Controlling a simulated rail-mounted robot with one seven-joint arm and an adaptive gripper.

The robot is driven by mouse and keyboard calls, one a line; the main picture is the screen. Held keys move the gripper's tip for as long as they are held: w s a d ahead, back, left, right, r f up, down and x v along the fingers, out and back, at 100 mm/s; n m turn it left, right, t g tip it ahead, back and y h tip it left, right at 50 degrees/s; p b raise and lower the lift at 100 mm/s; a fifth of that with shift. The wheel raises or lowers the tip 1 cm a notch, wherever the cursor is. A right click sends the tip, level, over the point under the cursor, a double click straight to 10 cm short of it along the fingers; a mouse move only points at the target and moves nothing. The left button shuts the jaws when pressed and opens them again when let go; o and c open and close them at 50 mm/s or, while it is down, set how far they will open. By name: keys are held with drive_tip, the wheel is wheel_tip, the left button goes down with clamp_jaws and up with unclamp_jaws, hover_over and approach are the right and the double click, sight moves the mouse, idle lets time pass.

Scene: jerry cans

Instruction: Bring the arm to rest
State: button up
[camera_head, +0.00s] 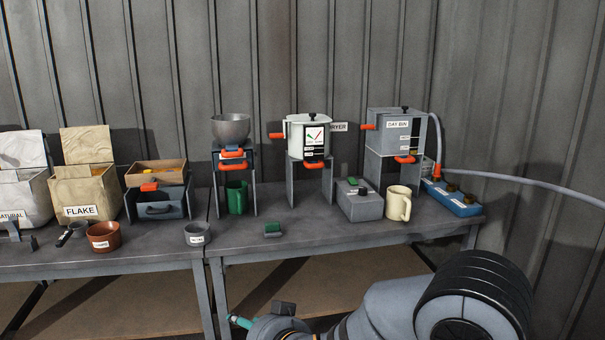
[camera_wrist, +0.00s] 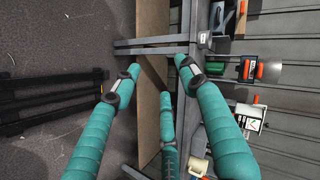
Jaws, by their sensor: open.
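My gripper (camera_wrist: 155,85) shows in the wrist view with its three teal fingers spread apart and nothing between them. Its fingers are over the floor and the table's front edge, away from the things on the table. In the head view my arm comes in from the lower right, in front of the table (camera_head: 290,245). Only a teal tip of the gripper shows there, at the bottom; the rest is hidden or out of frame.
On the table stand a steel bowl on a stand (camera_head: 231,127), a white dryer (camera_head: 309,137), a grey day bin (camera_head: 392,130), a cream mug (camera_head: 398,204), a green mug (camera_head: 237,197), a brown bowl (camera_head: 104,236) and a flake sack (camera_head: 85,188). A corrugated wall is behind.

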drive_tip(key=s+d+f+n+g+h+b, duration=0.1)
drive_tip(key=s+d+f+n+g+b, duration=0.2)
drive_tip(key=s+f, duration=0.8)
drive_tip(key=s+d+f+n+g+h+b, duration=0.1)
drive_tip(key=s+d+f+n+g+b, duration=0.3)
drive_tip(key=s+d+f+n+b, duration=0.3)
drive_tip(key=shift+s+f+n+b, duration=2.4)
drive_tip(key=shift+f+n, duration=0.5)
drive_tip(key=shift+f, duration=0.55)
drive_tip(key=shift+d, duration=0.1)
